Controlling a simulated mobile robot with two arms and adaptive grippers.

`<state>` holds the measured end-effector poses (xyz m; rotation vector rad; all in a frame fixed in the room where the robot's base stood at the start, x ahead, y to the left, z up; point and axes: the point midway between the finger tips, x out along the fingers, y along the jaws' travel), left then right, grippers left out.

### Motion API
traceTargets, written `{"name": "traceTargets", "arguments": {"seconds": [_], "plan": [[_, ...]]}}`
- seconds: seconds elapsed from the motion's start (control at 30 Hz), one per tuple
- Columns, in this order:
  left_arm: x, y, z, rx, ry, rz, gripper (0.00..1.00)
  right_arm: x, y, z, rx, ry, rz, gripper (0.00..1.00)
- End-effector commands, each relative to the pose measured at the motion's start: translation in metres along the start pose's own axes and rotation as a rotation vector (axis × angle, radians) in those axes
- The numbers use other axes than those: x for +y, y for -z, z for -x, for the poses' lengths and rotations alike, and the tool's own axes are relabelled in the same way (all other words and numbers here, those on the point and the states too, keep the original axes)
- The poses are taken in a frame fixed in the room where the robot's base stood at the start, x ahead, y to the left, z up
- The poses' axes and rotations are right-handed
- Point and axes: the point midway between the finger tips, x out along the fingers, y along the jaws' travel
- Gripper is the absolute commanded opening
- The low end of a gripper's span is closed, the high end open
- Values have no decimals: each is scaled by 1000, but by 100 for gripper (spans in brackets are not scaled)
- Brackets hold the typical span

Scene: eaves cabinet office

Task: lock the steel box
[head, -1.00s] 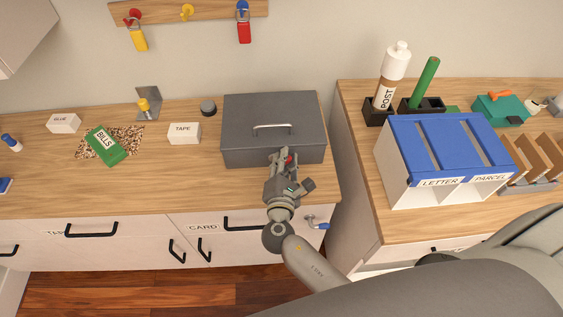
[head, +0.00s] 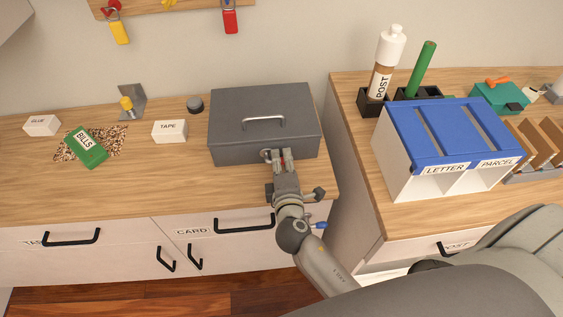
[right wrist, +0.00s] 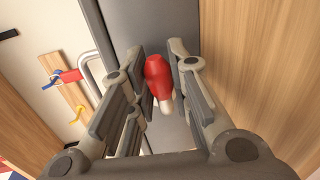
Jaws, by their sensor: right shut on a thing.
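The grey steel box (head: 235,145) stands on the wooden counter with its lid down and a metal handle (head: 264,122) on top. My right gripper (head: 282,156) is at the box's front face, just right of a small round fitting (head: 267,155). In the right wrist view, its fingers (right wrist: 160,85) are shut on a small red piece (right wrist: 157,75) with a pale end. The box (right wrist: 140,30) lies behind that piece. I cannot tell whether the red piece touches the box or sits in a lock. My left gripper is not in view.
A TAPE box (head: 170,131), a dark round puck (head: 195,105) and a green BILLS pack (head: 85,147) are to the left. Padlocks hang on the wall rail (head: 185,8). A blue-topped sorter (head: 400,165) stands on the right counter. The counter's front left is clear.

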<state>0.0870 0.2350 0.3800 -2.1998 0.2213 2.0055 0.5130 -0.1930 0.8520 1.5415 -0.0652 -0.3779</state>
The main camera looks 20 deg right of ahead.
Motion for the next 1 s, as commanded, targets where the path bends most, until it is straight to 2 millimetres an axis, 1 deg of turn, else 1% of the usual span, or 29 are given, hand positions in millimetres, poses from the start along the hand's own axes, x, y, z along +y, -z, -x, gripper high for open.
{"name": "traceTargets", "arguments": {"seconds": [0.03,0.2,0.67,0.7,0.8,0.83,1.0], "plan": [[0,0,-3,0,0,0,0,-3,0,0,3,2,-15,0],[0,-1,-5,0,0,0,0,-3,0,0,8,2,-47,0],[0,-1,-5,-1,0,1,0,-4,0,0,10,4,-56,0],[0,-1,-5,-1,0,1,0,-4,0,0,10,4,-56,24],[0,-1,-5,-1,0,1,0,-4,0,0,10,4,-55,36],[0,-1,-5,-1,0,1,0,-4,0,0,10,3,-55,40],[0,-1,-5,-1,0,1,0,-3,0,0,10,2,-54,41]]}}
